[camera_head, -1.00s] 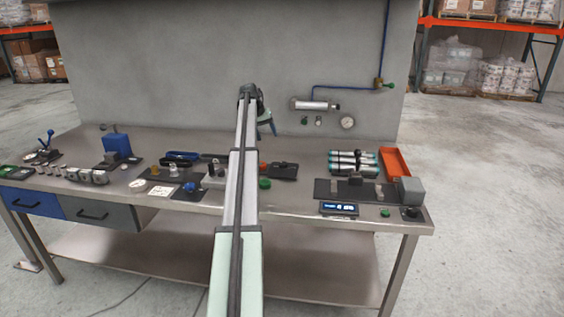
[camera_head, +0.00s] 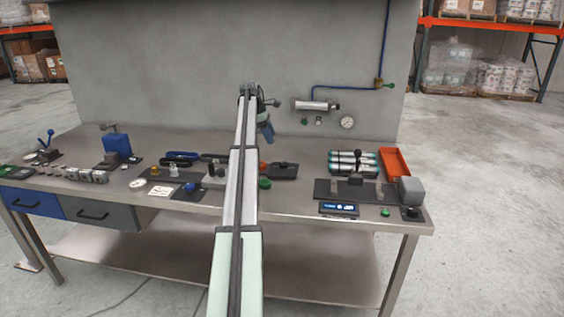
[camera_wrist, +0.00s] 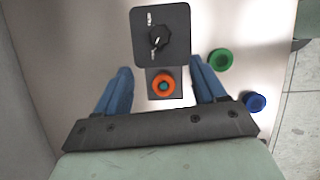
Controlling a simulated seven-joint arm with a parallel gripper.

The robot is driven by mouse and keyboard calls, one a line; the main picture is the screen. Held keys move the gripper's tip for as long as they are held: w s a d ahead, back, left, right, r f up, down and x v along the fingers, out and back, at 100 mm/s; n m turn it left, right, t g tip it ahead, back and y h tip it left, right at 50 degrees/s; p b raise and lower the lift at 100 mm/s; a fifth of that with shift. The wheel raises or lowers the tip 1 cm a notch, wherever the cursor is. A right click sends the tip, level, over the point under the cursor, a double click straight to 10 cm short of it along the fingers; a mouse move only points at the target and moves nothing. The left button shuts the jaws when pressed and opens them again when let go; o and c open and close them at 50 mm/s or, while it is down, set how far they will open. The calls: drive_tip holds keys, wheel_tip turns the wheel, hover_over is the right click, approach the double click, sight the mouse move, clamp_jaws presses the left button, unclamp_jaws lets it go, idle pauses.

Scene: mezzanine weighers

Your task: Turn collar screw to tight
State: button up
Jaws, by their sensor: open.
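In the wrist view a black knob (camera_wrist: 160,39) sits on a square black plate (camera_wrist: 178,14), with two small white labels that I cannot read. It looks like the collar screw, but I cannot be sure. Below it is an orange ring with a teal centre (camera_wrist: 164,85) on a dark base. My gripper (camera_wrist: 160,67) is open and empty. Its blue fingers stand wide apart, left and right of the orange ring, with the knob beyond their tips. In the head view my gripper (camera_head: 265,128) is above the rear of the bench, partly hidden by my arm.
In the wrist view a green disc (camera_wrist: 221,60) and a blue disc (camera_wrist: 255,102) lie right of the right finger. In the head view the bench holds an orange tray (camera_head: 395,163), a grey block (camera_head: 411,190) and a blue block (camera_head: 117,146). A gauge (camera_head: 347,123) is on the wall.

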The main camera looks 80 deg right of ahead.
sight(284, 163)
drive_tip(key=shift+n, duration=0.3)
drive_tip(key=x, duration=1.4)
drive_tip(key=shift+w, duration=0.1)
drive_tip(key=shift+c, duration=0.2)
drive_tip(key=c, duration=1)
drive_tip(key=shift+d+m, duration=0.1)
drive_tip(key=shift+m, duration=0.3)
drive_tip(key=m+y, duration=0.2)
drive_tip(key=m, duration=0.2)
drive_tip(key=shift+d+r+m, duration=0.1)
drive_tip(key=shift+d+m, duration=0.05)
drive_tip(key=shift+m, duration=0.15)
drive_tip(key=shift+m+t+y, duration=0.3)
drive_tip(key=shift+m+y, duration=0.15)
drive_tip(key=shift+m, duration=0.8)
drive_tip(key=shift+m+t+y, duration=0.3)
drive_tip(key=shift+m+y, duration=0.15)
drive_tip(key=shift+m, duration=0.8)
